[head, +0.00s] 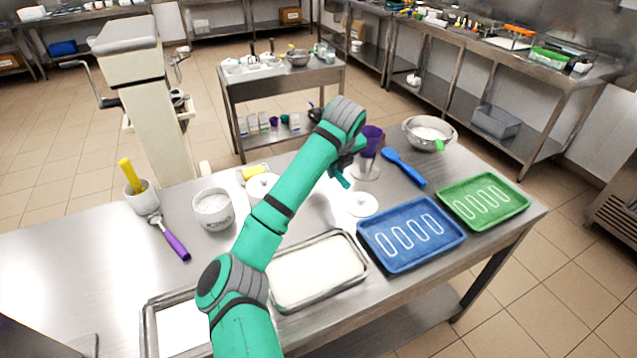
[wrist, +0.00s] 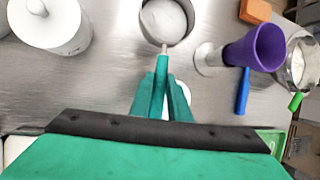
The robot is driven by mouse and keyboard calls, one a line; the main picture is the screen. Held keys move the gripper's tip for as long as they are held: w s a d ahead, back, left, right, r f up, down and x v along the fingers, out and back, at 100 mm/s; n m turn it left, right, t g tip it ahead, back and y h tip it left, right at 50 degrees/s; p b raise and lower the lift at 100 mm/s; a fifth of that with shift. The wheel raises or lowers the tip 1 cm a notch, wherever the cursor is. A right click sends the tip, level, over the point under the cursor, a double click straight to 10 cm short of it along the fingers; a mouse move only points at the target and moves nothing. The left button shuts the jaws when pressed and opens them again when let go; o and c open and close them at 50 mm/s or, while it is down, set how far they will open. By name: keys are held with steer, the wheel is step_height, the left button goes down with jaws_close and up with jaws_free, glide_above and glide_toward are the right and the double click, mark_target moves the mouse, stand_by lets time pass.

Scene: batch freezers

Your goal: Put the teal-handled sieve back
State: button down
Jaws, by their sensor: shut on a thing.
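The teal-handled sieve (wrist: 167,22) shows in the wrist view as a round metal rim with a pale inside, at the top middle. Its thin handle runs down to my gripper (wrist: 163,75), whose teal fingers are shut on it. In the head view my gripper (head: 346,175) is over the far middle of the steel table; the arm and gripper hide the sieve there. A purple cup (head: 373,138) on a pale stand is just right of my gripper, and also right of the sieve in the wrist view (wrist: 256,48).
Right of my gripper lie a blue spatula (head: 404,167), a steel bowl (head: 414,127) of white powder, a blue tray (head: 369,240) and a green tray (head: 452,198). A white disc (head: 362,205) is below it. A white tub (head: 213,208) and lidded white jar (wrist: 48,22) stand left.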

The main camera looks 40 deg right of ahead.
steer(key=w+f, duration=0.2)
steer(key=f, duration=0.1)
steer(key=w+f, duration=0.1)
steer(key=w, duration=0.1)
steer(key=shift+w+d+f, duration=0.1)
steer(key=shift+d+f, duration=0.15)
steer(key=shift+f, duration=0.1)
steer(key=shift+w+a+f, duration=0.15)
steer(key=shift+w+f, duration=0.45)
steer(key=shift+w, duration=0.1)
steer(key=shift+w+f, duration=0.15)
steer(key=shift+f, duration=0.75)
steer(key=shift+w+f, duration=0.1)
steer(key=shift+f, duration=0.8)
steer(key=c, duration=1.7)
jaws_free()
steer(key=shift+o, duration=0.2)
steer(key=v, duration=1.2)
